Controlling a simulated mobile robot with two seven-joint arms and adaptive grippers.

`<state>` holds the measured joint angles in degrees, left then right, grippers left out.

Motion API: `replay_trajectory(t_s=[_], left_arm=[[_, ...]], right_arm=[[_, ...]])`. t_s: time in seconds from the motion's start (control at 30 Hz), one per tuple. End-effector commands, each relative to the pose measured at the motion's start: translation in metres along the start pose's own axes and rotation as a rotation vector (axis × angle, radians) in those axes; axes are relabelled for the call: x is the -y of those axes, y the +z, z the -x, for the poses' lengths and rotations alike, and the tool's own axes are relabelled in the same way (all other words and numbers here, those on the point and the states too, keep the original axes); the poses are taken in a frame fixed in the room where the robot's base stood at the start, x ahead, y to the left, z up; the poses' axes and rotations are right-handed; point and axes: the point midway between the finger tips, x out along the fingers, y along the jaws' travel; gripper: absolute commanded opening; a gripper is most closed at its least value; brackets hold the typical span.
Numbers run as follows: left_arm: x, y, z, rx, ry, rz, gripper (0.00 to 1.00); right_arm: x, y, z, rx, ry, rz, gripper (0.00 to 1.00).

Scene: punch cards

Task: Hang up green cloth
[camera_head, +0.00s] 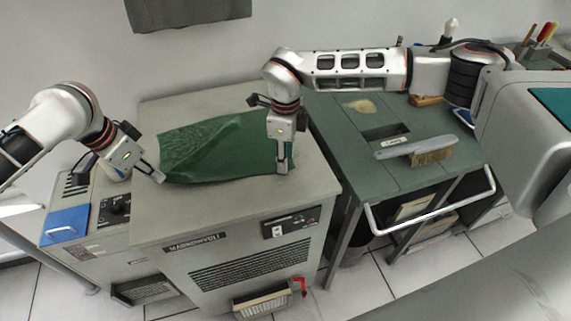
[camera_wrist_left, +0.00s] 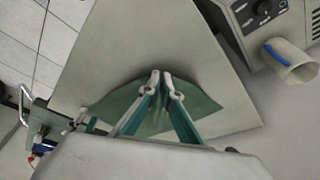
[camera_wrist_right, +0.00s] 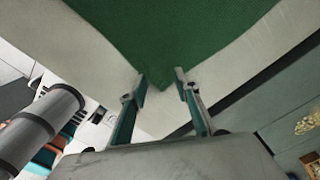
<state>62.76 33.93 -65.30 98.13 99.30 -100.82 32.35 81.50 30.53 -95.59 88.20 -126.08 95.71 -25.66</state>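The green cloth (camera_head: 215,150) lies spread and slightly creased on top of the grey machine (camera_head: 160,222). My left gripper (camera_head: 159,177) is at the cloth's near left corner. In the left wrist view its fingertips (camera_wrist_left: 161,76) are together, pinching the cloth (camera_wrist_left: 205,98), which fans out on both sides. My right gripper (camera_head: 282,168) points down at the cloth's right end. In the right wrist view its fingers (camera_wrist_right: 160,77) are apart, with a corner of the cloth (camera_wrist_right: 185,30) between or just beneath the tips. Contact there cannot be told.
A green-topped bench (camera_head: 345,125) stands right of the machine, carrying a brush (camera_head: 432,157) and a pale long-handled tool (camera_head: 400,147). A lower unit with a blue panel (camera_head: 66,224) stands at left. A dark grey panel (camera_head: 190,12) is on the wall above.

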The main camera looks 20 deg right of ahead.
Motion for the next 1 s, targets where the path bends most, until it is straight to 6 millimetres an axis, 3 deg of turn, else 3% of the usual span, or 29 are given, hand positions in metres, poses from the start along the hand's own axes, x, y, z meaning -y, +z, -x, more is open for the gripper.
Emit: replay_trajectory(t_s=[0.07, 0.3, 1.0], left_arm=[[-0.0002, 0.0002, -0.0002, 0.0, 0.0, 0.0, 0.0], [-0.0001, 0.0002, -0.0003, 0.001, 0.0, 0.0, 0.0], [-0.0001, 0.0002, -0.0003, 0.001, 0.0, 0.0, 0.0]], right_arm=[[-0.0002, 0.0, -0.0015, 0.0, 0.0, 0.0, 0.3], [-0.0003, -0.0002, -0.0015, -0.001, 0.0, 0.0, 0.0], [-0.0001, -0.0003, -0.0015, -0.001, 0.0, 0.0, 0.0]])
